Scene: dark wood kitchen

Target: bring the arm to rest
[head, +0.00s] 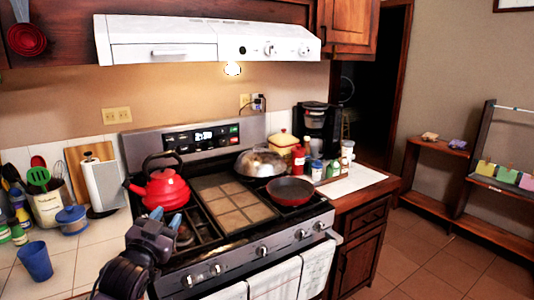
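My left gripper (166,217) reaches in from the bottom left, in front of the stove's left side. Its two blue fingertips show with a gap between them, and nothing is seen held there. The fingers appear in front of the left burners, below the red kettle (165,190) in the picture; I cannot tell how close they are to the stove. My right gripper is not in view.
The stove (262,250) also bears a red pan (290,190) and a lidded pan (259,163). A blue cup (35,261), a utensil crock (49,203) and a blue pot (71,219) stand on the left counter. Open floor (440,268) lies at right.

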